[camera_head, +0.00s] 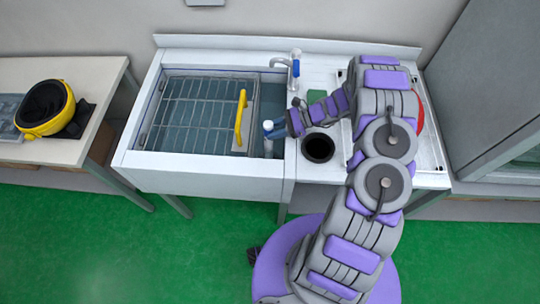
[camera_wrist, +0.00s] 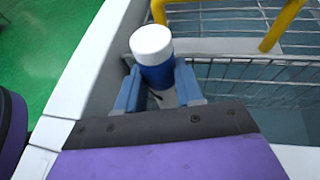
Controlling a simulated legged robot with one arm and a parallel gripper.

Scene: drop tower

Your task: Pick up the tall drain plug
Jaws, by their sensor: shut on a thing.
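The tall drain plug (camera_head: 267,126) has a white top and a blue band. It is near the right end of the sink basin, and a pale part shows below it in the head view. In the wrist view the plug (camera_wrist: 153,42) stands up between my two blue fingers. My gripper (camera_head: 276,131) reaches in from the right over the basin's right rim and is shut on the plug. In the wrist view my gripper (camera_wrist: 158,92) has one finger on each side of the blue band. The plug's lower end is hidden in the wrist view.
A wire rack (camera_head: 190,112) with a yellow handle (camera_head: 240,118) covers most of the sink (camera_head: 205,178), just left of the plug. A faucet (camera_head: 290,67) stands behind. A black round opening (camera_head: 318,148) is in the right counter. A yellow-and-black round object (camera_head: 45,110) sits on the left table.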

